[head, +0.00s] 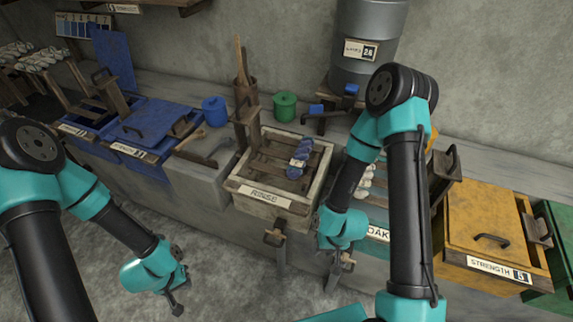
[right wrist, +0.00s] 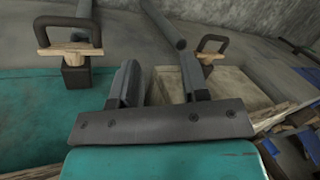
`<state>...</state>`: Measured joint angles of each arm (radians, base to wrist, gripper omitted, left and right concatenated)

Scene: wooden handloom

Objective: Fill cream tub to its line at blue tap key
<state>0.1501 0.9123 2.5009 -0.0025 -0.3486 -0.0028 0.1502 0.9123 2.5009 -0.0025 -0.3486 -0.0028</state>
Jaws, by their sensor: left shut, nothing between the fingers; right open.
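The cream tub (head: 316,190), labelled RINSE, stands in the middle of the row. Slats and a blue bundle (head: 300,160) show in its open top; I cannot make out its line or water level. A blue tap key (head: 351,90) shows under the grey drum (head: 369,30), and a second blue piece (head: 316,109) is at the spout. My left gripper (head: 177,298) is shut and empty, low over the floor in front of the bench. My right gripper (right wrist: 158,82) is open and empty near the cream and teal tubs' front edges; my wrist mostly hides it in the head view.
A teal tub (head: 376,233) stands right of the cream one, partly behind my right arm; a yellow tub (head: 487,215) is further right. Blue tubs (head: 137,130) are at left. A blue cup (head: 214,111) and green cup (head: 285,106) stand behind. The floor in front is clear.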

